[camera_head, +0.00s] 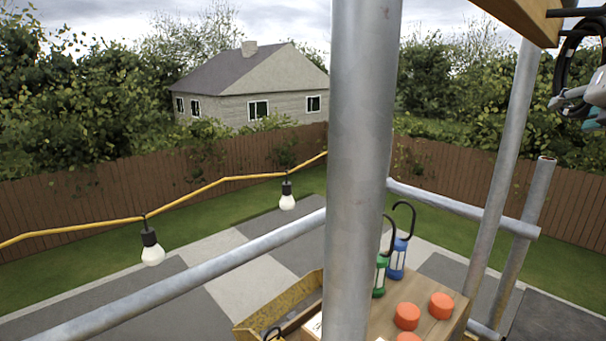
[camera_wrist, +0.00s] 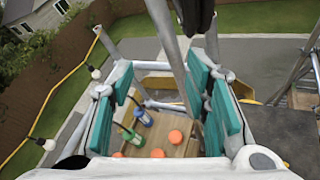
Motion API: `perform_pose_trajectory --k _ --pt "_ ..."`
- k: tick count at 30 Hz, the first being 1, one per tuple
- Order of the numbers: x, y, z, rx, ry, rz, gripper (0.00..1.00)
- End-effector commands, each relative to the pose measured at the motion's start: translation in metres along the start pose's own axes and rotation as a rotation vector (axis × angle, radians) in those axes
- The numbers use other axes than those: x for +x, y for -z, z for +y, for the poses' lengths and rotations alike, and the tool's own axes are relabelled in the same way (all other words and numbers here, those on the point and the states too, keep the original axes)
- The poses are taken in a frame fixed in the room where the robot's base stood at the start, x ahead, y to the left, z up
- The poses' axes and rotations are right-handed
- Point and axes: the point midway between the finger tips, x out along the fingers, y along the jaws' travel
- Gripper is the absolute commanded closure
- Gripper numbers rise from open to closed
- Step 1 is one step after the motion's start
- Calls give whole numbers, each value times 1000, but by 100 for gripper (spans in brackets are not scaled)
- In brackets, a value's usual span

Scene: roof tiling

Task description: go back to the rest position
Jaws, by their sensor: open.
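My gripper (camera_wrist: 164,84) is open in the wrist view, with its teal finger pads wide apart and nothing held between them. Between and beyond the fingers lies a wooden board (camera_wrist: 183,147) with orange round pieces (camera_wrist: 175,136) and two lanterns, one blue (camera_wrist: 143,117) and one green (camera_wrist: 131,135). Part of my gripper also shows at the right edge of the head view (camera_head: 592,103), high above the board (camera_head: 384,322). There the green lantern (camera_head: 380,277) is partly hidden by a pole.
A thick upright scaffold pole (camera_head: 357,150) crosses the middle of the head view. More rails (camera_head: 195,280) and a slanted pole (camera_head: 506,165) surround the board. A yellow tray (camera_head: 262,312) stands beside it. A yellow cable (camera_head: 226,180) carries bulbs (camera_head: 153,252). A wooden beam (camera_head: 520,18) hangs at upper right.

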Motion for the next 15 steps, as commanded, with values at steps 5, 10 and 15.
perform_pose_trajectory --k 5,10,15 --pt "-6 20 23 -186 -46 46 57" --pt "-17 51 51 -462 -120 103 57" --pt "-40 99 86 -874 -250 165 57"
